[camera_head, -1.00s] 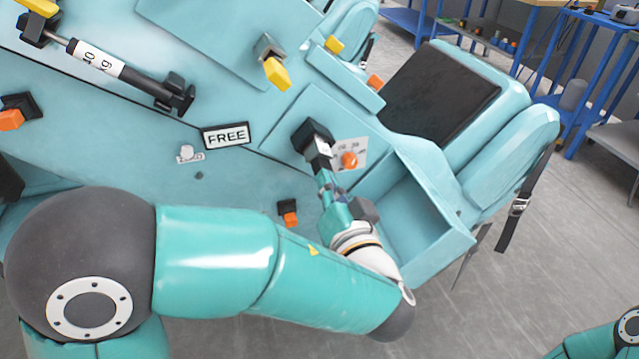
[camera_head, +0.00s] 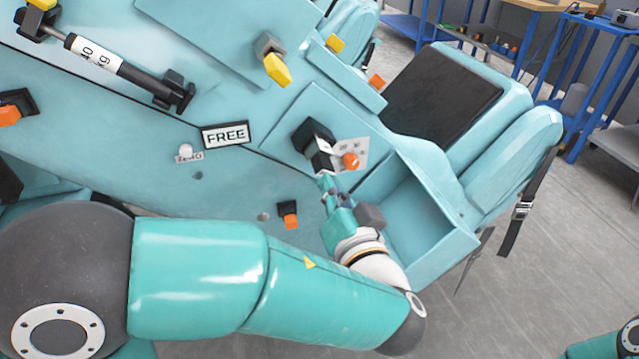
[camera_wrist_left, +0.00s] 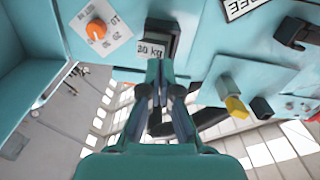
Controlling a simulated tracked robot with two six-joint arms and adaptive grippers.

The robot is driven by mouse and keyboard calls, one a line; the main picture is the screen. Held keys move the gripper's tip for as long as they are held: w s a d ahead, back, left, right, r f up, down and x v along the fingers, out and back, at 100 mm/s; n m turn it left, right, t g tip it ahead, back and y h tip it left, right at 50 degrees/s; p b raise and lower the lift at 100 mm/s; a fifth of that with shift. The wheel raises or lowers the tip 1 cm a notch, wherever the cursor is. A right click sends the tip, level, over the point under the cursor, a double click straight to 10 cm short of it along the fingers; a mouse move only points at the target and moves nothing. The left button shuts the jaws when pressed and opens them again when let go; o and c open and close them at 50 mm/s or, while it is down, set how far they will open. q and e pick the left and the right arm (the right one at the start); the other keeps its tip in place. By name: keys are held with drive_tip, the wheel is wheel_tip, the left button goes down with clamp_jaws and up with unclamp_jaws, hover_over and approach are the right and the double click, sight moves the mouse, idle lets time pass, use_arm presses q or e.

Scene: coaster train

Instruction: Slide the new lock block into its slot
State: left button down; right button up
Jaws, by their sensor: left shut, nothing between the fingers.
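A dark block with a white label (camera_head: 321,161) sits at a black housing (camera_head: 313,136) on the teal panel, beside a dial plate with an orange knob (camera_head: 351,160). In the left wrist view the dark block (camera_wrist_left: 158,29) has a white label that seems to read 20 kg. I cannot tell how deep the block sits in the housing. My left gripper (camera_head: 326,183) is just below the block, pointing at it. In the wrist view its fingers (camera_wrist_left: 160,82) are shut together and empty. The right gripper is out of view.
A FREE sign (camera_head: 226,135) and a black-and-orange piece (camera_head: 289,213) are on the panel to the left. A yellow lever (camera_head: 276,70) sticks out above. An open teal bin (camera_head: 410,222) lies right of the gripper. A strut (camera_head: 95,57) is at upper left.

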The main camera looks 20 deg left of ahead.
use_arm(q)
drive_tip(key=shift+s+d+r, duration=0.1)
drive_tip(key=shift+s+d, duration=0.05)
drive_tip(key=shift+s, duration=0.1)
wheel_tip(320, 180, up, 10)
idle(0.4)
drive_tip(key=s+d+f+m+p, duration=0.1)
drive_tip(key=s+f+m+p, duration=0.1)
drive_tip(key=f+m+p, duration=0.5)
drive_tip(key=s+d+f+m+p, duration=0.1)
drive_tip(key=s+f+m+p, duration=0.15)
drive_tip(key=m, duration=0.85)
drive_tip(key=shift+w+d+p+x, duration=0.1)
drive_tip(key=shift+p+x, duration=0.1)
drive_tip(key=shift+x, duration=0.85)
drive_tip(key=shift+w+d+p+x, duration=0.1)
drive_tip(key=shift+p+x, duration=0.05)
drive_tip(key=shift+x, duration=0.95)
drive_tip(key=shift+d+p+x, duration=0.15)
drive_tip(key=shift+p+x, duration=0.05)
drive_tip(key=shift+x, duration=0.85)
drive_tip(key=shift+w+f, duration=0.15)
